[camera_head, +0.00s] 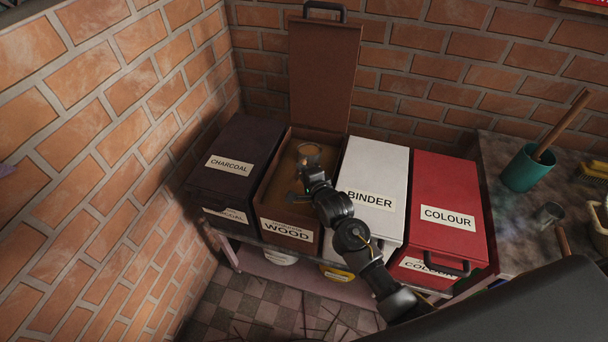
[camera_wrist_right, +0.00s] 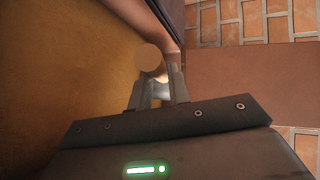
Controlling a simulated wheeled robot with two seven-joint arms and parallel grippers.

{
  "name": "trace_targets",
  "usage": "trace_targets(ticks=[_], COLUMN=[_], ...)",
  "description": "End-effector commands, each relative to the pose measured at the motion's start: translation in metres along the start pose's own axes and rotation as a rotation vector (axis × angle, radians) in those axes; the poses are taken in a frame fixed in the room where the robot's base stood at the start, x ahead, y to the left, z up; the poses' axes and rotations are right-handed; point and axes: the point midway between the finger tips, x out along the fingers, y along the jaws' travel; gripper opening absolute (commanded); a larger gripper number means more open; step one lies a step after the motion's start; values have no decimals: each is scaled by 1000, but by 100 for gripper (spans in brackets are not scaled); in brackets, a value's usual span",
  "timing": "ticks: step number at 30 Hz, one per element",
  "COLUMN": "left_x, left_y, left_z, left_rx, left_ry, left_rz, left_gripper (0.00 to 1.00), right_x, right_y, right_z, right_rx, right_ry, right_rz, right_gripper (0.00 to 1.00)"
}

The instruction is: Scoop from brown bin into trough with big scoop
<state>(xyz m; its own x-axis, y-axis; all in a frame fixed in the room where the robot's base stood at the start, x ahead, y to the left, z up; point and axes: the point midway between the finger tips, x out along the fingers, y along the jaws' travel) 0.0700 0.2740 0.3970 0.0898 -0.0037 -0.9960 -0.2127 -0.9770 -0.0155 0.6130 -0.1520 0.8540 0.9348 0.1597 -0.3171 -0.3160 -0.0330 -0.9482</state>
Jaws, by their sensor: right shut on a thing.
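The brown bin (camera_head: 270,205), labelled WOOD, stands with its lid (camera_head: 322,75) raised against the wall. Tan powder (camera_head: 282,170) lies inside; it fills the left of the right wrist view (camera_wrist_right: 60,70). My right gripper (camera_head: 310,178) reaches into the bin's opening, shut on the scoop. A round tan end of the scoop (camera_wrist_right: 150,57) shows beyond the fingers (camera_wrist_right: 157,92) in the right wrist view. Its round part (camera_head: 308,153) shows above the gripper in the head view. How much powder it holds I cannot tell. No trough is recognisable. My left gripper is not in view.
Closed bins flank it: dark CHARCOAL (camera_head: 232,160) at left, white BINDER (camera_head: 378,165) and red COLOUR (camera_head: 450,195) at right. Brick walls stand behind and left.

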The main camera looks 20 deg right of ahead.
Motion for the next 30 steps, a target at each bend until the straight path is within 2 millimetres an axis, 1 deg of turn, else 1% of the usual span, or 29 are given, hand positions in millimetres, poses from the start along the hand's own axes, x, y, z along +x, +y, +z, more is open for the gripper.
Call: trace_targets(ticks=[1, 14, 15, 30], left_x=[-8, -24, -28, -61], left_y=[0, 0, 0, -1], left_z=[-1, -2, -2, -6], left_rx=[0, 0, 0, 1], left_ry=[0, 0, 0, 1], left_rz=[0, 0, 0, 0], left_gripper=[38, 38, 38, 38], right_x=[-6, -40, -44, -90], right_y=[-10, -39, -41, -51], right_z=[3, 24, 28, 64], right_rx=[-11, -125, -130, -149], right_ry=[3, 39, 40, 45], right_rz=[-18, -153, -156, -181], right_gripper=[0, 0, 0, 0])
